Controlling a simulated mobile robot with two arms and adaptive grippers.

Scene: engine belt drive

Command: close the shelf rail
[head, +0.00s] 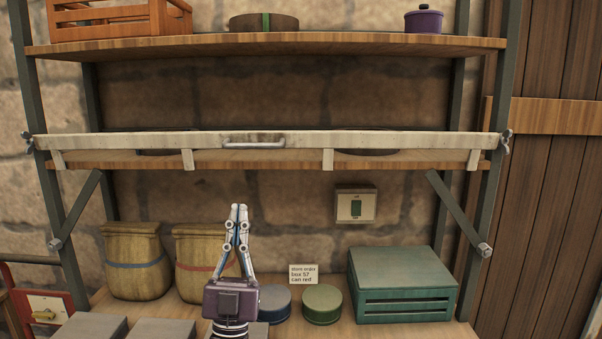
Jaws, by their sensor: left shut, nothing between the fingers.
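The shelf rail (385,143) is a long pale bar with a worn metal handle (254,143) near its middle. It runs across the front of the middle shelf (260,162), from the left post to the right post. Short tabs hang from it in front of the shelf edge. My left gripper (239,208) points up in front of the lower shelf, below the handle and apart from it. Its fingers are together and empty. My right gripper is not in view.
A switch box (356,205) is on the wall. Diagonal braces (458,212) flank the shelf. A wooden door (548,190) is at right.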

